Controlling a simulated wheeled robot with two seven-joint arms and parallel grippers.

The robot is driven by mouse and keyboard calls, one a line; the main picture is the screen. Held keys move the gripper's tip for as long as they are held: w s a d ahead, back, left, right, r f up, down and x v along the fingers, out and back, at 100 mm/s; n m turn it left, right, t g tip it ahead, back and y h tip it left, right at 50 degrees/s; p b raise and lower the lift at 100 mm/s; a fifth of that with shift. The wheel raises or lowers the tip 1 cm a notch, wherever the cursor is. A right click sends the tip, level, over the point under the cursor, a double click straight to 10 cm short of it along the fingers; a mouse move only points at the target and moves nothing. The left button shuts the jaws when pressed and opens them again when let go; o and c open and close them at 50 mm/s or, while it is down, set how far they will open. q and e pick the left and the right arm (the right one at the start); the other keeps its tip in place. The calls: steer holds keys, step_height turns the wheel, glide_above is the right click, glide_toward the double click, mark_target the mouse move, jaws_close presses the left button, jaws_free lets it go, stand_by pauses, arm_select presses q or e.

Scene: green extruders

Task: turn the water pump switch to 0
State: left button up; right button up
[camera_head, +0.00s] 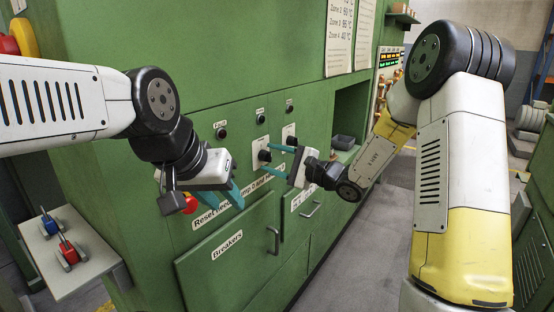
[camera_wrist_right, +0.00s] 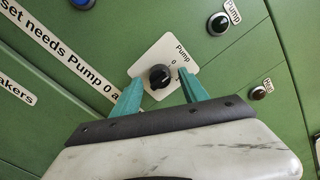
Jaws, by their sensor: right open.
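The pump switch is a black round knob (camera_wrist_right: 160,76) on a white plate (camera_wrist_right: 150,62) marked "Pump" with a 0 near the knob. In the right wrist view my right gripper (camera_wrist_right: 154,88) is open, with one teal finger on each side of the knob. Whether the fingers touch it, and where the knob points, I cannot tell. The knob also shows in the head view (camera_head: 264,155), at the tips of the right gripper (camera_head: 268,158). My left gripper (camera_head: 250,194) seems open and empty, in front of the panel, left of the switch.
A second knob (camera_wrist_right: 218,23) labelled "Pump" and a small black button (camera_wrist_right: 259,93) sit to the right. A red button (camera_head: 190,204) is by the left gripper. Drawer handles (camera_head: 273,240) stick out below. A side shelf (camera_head: 75,262) holds red and blue levers.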

steer(key=v, duration=0.7)
steer(key=shift+d, duration=0.2)
steer(key=shift+s, duration=0.1)
